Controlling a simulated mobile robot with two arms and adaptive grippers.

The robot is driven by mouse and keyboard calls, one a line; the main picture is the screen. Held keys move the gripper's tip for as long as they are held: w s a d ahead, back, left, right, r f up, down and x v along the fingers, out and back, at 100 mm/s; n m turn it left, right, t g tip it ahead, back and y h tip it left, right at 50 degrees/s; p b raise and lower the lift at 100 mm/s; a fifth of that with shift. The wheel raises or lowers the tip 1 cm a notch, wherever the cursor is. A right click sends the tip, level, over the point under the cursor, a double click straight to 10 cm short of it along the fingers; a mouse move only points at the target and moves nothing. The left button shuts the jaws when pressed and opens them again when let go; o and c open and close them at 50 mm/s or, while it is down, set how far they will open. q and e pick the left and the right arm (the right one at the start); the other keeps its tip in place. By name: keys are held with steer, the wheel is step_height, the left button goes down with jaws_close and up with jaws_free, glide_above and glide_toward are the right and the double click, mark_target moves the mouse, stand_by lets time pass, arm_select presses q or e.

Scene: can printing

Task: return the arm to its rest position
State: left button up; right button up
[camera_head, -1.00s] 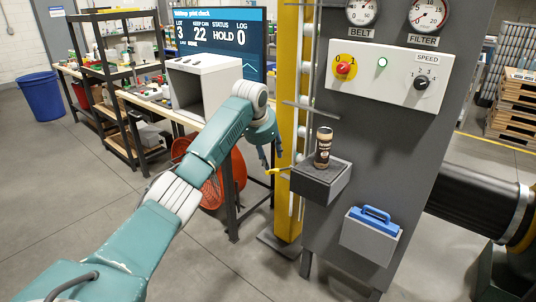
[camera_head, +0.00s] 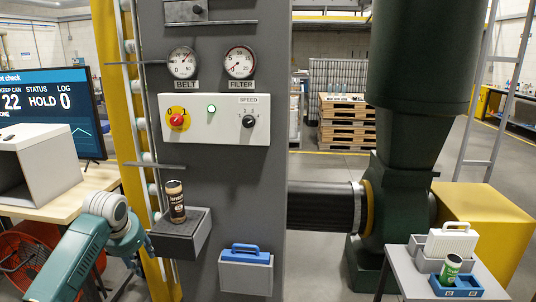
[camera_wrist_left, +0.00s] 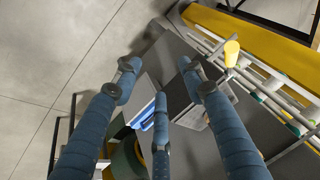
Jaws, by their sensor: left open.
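My left arm comes in at the lower left of the head view. Its gripper (camera_head: 138,262) points downward, left of the grey bracket box on the panel. In the left wrist view its three blue fingers (camera_wrist_left: 160,78) are spread with nothing between them. A dark brown can (camera_head: 175,202) with a pale band and lettering stands upright on the grey box (camera_head: 197,237), apart from the gripper. My right gripper is not in view.
The grey control panel (camera_head: 215,119) and yellow post (camera_head: 118,90) stand close beside the left arm. A workbench (camera_head: 60,207) with a white box (camera_head: 55,180) is at left. A blue-handled caddy (camera_head: 246,272) hangs below. A side table at right holds a green-and-white can (camera_head: 452,268) in a blue tray (camera_head: 470,287).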

arm_select(q)
steer(key=s+d+f+m+h, duration=0.1)
steer(key=s+d+f, duration=1.5)
steer(key=s+f, duration=0.15)
steer(key=s+d+r+n+g, duration=0.1)
steer(key=s+d+n, duration=0.2)
steer(key=s, duration=2.1)
step_height(320, 180, down, 28)
steer(key=s+f+g+b, duration=0.1)
steer(key=s, duration=0.1)
steer(key=s+a+f+g+b, duration=0.1)
steer(key=s+a+f, duration=0.2)
steer(key=s+f, duration=1.3)
steer(key=shift+s+m+g, duration=0.3)
steer(key=shift+s+m, duration=0.1)
steer(key=shift+s, duration=0.2)
